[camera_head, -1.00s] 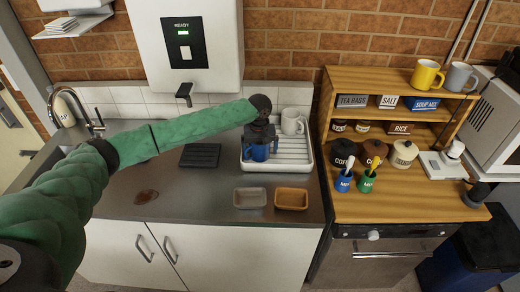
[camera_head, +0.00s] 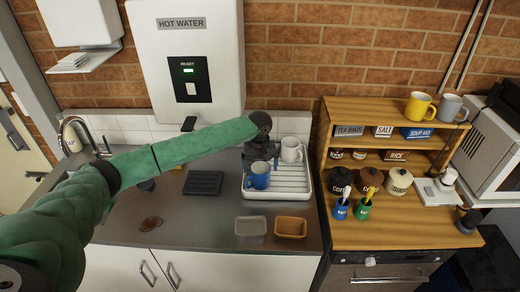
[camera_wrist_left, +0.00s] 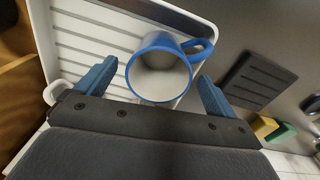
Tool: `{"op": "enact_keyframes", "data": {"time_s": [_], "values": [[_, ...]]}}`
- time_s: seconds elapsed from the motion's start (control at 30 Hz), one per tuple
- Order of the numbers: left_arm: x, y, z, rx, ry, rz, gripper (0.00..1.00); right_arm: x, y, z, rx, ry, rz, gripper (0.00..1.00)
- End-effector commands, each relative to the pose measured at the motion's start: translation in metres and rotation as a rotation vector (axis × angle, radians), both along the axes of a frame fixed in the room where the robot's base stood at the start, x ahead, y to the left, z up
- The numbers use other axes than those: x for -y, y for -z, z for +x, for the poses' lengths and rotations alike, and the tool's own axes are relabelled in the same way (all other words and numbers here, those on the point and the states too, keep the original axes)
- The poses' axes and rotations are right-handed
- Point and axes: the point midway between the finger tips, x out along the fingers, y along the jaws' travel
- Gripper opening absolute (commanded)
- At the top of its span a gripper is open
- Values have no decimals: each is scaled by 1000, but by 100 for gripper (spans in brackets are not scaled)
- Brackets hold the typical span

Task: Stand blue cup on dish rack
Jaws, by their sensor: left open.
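The blue cup (camera_head: 258,176) stands upright on the left part of the white dish rack (camera_head: 297,190). In the left wrist view the cup (camera_wrist_left: 160,70) shows its open mouth, white inside, with its handle to the right. The ribbed rack (camera_wrist_left: 75,45) lies under it. My left gripper (camera_head: 262,158) is just behind the cup in the head view. In the left wrist view its two blue fingers (camera_wrist_left: 155,90) are spread wide, one on each side of the cup and apart from it. My right gripper is not in view.
A white mug (camera_head: 291,150) stands on the rack at the back right. A dark ribbed mat (camera_head: 203,183) lies left of the rack. A grey dish (camera_head: 250,226) and a tan dish (camera_head: 291,227) sit in front. A wooden shelf unit (camera_head: 330,145) stands to the right.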

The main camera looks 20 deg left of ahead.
Motion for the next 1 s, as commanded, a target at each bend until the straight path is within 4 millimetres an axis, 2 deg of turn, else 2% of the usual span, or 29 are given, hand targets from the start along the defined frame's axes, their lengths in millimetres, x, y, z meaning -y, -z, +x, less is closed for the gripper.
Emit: {"op": "enact_keyframes", "data": {"time_s": [0.03, 0.07, 0.3, 0.37, 0.6, 1.0], "values": [[0, -11, 0, -1, 0, 0, 94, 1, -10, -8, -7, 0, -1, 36], [0, -14, 0, -1, 0, 0, 94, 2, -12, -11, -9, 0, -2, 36], [-1, -37, 0, -1, 0, 0, 94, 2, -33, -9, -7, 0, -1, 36], [0, -40, 0, 0, 0, -1, 94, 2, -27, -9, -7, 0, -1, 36], [-1, -55, 0, 0, 0, 0, 94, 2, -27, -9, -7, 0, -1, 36], [-1, -56, 0, 0, 0, 0, 94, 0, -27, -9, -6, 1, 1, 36]]}}
